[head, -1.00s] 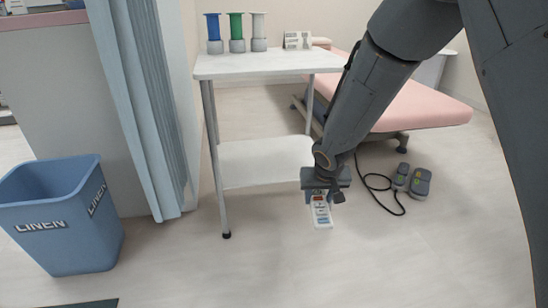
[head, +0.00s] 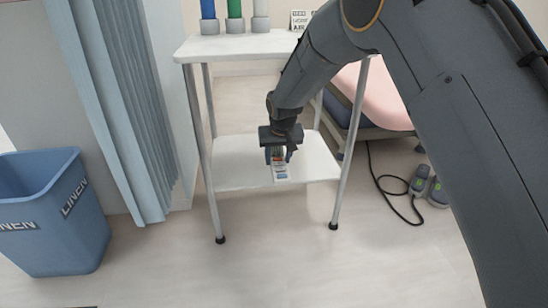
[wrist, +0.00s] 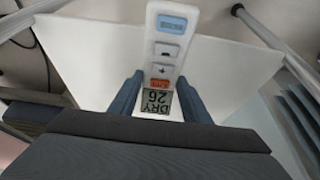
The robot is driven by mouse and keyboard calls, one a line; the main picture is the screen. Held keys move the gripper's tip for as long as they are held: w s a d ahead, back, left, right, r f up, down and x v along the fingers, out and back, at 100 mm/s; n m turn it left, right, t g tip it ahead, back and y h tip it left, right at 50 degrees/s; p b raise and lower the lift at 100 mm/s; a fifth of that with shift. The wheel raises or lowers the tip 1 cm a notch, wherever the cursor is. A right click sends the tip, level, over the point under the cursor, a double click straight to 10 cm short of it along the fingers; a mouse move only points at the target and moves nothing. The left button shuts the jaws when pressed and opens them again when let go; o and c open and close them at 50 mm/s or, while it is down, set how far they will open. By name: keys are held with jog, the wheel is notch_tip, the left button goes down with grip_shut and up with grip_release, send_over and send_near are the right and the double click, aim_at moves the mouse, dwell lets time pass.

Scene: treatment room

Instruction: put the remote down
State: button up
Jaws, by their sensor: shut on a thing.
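The remote (head: 281,173) is a slim white handset with a screen, an orange button and grey and blue buttons. My gripper (head: 277,156) is shut on its screen end, and the far end sticks out from between the fingers. In the wrist view the remote (wrist: 167,45) lies between the two dark fingers (wrist: 160,96), its screen reading "DRY 26". The white trolley's lower shelf (head: 232,165) is behind and below the remote in the head view.
The trolley's top (head: 240,46) carries blue, green and white holders and a small sign. Its metal legs (head: 347,150) flank the shelf. A blue linen bin (head: 50,215) and a curtain (head: 120,110) are left. A pink couch (head: 385,100) and foot pedal (head: 428,185) are right.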

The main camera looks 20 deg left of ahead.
jog(key=w+a+b, duration=0.1)
jog(key=w, duration=0.1)
jog(key=w+a+b, duration=0.1)
jog(key=w, duration=0.1)
jog(key=w+a+b, duration=0.1)
jog(key=w, duration=0.1)
jog(key=shift+a+f, duration=0.15)
jog(key=shift+a, duration=0.25)
jog(key=shift+w+a+b, duration=0.55)
jog(key=shift+w+b, duration=0.2)
jog(key=shift+w, duration=0.05)
notch_tip(320, 180, down, 3)
jog(key=b, duration=0.3)
jog(key=shift+f, duration=0.2)
jog(key=o, duration=1.1)
